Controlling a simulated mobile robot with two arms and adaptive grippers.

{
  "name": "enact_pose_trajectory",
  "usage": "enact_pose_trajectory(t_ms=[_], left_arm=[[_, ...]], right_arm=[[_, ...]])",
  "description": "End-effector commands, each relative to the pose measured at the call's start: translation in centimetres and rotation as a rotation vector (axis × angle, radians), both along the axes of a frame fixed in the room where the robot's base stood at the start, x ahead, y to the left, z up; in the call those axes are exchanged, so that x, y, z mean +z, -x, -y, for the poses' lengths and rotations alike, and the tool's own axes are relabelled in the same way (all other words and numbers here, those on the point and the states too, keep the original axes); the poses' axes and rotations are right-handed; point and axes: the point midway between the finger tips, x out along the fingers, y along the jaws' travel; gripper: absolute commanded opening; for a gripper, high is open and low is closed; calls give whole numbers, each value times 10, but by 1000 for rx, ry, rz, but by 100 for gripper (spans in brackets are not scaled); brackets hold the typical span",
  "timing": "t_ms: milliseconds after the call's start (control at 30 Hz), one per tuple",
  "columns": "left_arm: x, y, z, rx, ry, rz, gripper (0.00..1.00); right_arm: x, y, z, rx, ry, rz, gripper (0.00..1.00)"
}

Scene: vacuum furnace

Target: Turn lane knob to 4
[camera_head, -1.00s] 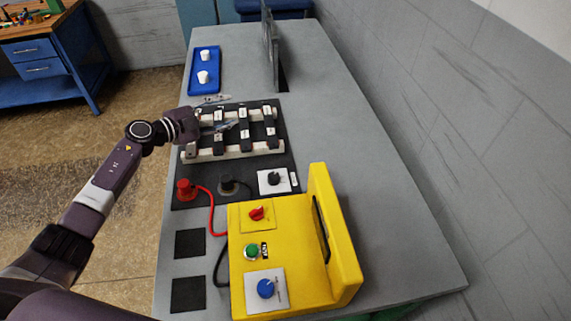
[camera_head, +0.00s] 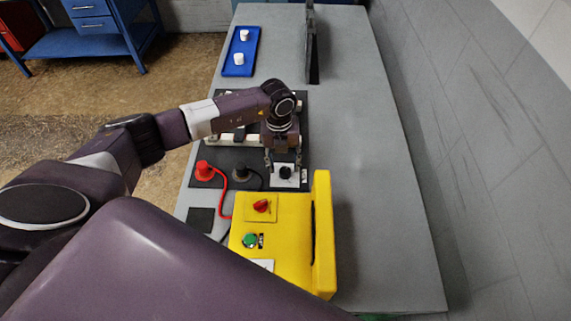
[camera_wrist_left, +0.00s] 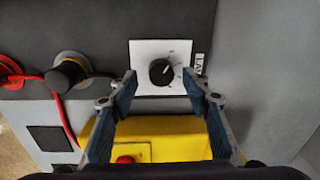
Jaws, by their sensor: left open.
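The lane knob (camera_wrist_left: 162,72) is a round black knob with a pale pointer line, on a white square plate (camera_wrist_left: 145,50) with small marks around it. A partly cut-off label (camera_wrist_left: 200,64) stands beside the plate. In the head view the knob (camera_head: 285,172) sits just behind the yellow box. My left gripper (camera_wrist_left: 166,82) is open, with one finger on each side of the knob. Its fingers (camera_head: 283,165) reach down over the plate in the head view. Contact with the knob cannot be told. My right gripper is not in view.
A yellow box (camera_head: 275,215) with a red knob (camera_head: 262,206) and a green button (camera_head: 250,240) stands in front, its tall wall at the right. Red (camera_head: 204,168) and black (camera_head: 241,173) plugs with cables are left of the knob. A blue tray (camera_head: 230,68) lies farther back.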

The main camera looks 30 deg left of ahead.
Motion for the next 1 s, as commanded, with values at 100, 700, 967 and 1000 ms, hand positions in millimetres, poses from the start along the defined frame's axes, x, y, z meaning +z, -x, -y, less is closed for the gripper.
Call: enact_pose_trajectory(t_ms=[100, 700, 967, 1000], left_arm=[[-12, 0, 1, 1, 1, -3, 44], [-20, -1, 1, 0, 2, 1, 19], [-20, -1, 1, -2, 2, 1, 2], [-21, -1, 1, -5, 2, 1, 2]], right_arm=[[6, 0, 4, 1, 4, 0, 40], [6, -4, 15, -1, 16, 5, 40], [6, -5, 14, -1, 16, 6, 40], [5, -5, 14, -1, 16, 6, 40]])
